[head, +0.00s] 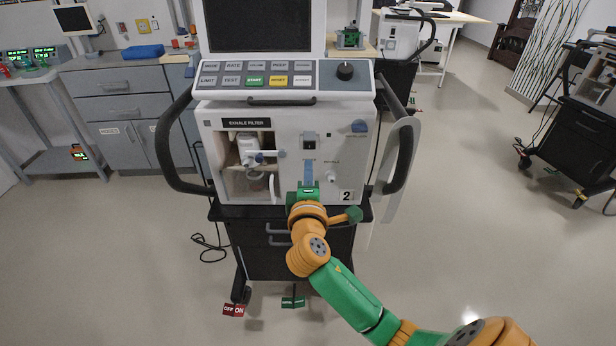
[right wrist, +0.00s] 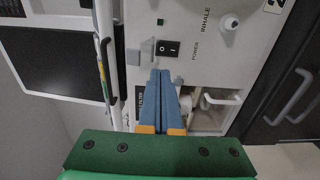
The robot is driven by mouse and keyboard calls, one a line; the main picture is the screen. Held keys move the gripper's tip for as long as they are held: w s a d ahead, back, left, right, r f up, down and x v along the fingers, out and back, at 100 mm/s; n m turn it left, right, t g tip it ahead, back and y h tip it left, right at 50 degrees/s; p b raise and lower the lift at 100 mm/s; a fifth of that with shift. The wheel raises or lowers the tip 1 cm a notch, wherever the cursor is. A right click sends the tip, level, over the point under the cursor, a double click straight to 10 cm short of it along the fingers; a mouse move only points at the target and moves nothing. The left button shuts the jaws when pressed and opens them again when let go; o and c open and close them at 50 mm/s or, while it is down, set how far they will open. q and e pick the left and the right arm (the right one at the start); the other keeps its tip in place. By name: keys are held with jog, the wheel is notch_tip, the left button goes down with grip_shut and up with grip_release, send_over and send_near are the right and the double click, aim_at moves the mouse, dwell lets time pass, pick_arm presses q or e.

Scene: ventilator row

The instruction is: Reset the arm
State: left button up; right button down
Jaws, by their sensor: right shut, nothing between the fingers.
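My right arm comes in from the bottom right of the head view. Its gripper (head: 309,165) points at the front of the ventilator (head: 352,170) marked 2, just below the power switch (head: 309,143). The blue fingers are together and empty. In the right wrist view the right gripper (right wrist: 160,73) shows its fingertips close to the black power switch (right wrist: 168,48); whether they touch the panel I cannot tell. The open exhale filter compartment (head: 231,184) is left of the gripper, with a white fitting inside. My left gripper is not in view.
The button panel (head: 285,80) and dark screen (head: 263,27) are above. Black side handles (head: 168,150) stick out on both sides. Red and green floor pedals (head: 233,310) lie below. More ventilators (head: 585,125) stand at the right and back; the floor between is clear.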

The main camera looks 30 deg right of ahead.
jog(key=v, duration=0.2)
jog(key=shift+s+a+r, duration=0.1)
jog(key=shift+s+a, duration=0.1)
jog(key=shift+s, duration=0.1)
jog(key=s+a+f+g+y+p, duration=0.2)
jog(key=s+f+y+p, duration=0.15)
jog(key=f, duration=0.55)
jog(key=s+a+f+m+g+y+p, duration=0.1)
jog(key=s+a+f+g+y+p, duration=0.2)
jog(key=f, duration=0.7)
jog(key=s+a+f+g+y+p, duration=0.15)
jog(key=s+f, duration=0.25)
jog(key=f, duration=0.5)
jog(key=s+a+f+m+g+p, duration=0.1)
jog(key=s+f+m+g, duration=0.1)
jog(key=s, duration=0.7)
jog(key=s+a+f+m+g+y+p, duration=0.1)
jog(key=s+f+m+g, duration=0.1)
jog(key=s, duration=0.7)
jog(key=s+a+f+m+g+y+p, duration=0.1)
jog(key=s+f+m+g, duration=0.2)
jog(key=s, duration=0.6)
notch_tip(320, 180, down, 3)
jog(key=shift+r+m+p, duration=0.2)
jog(key=shift+m+p, duration=0.1)
jog(key=shift+p, duration=0.05)
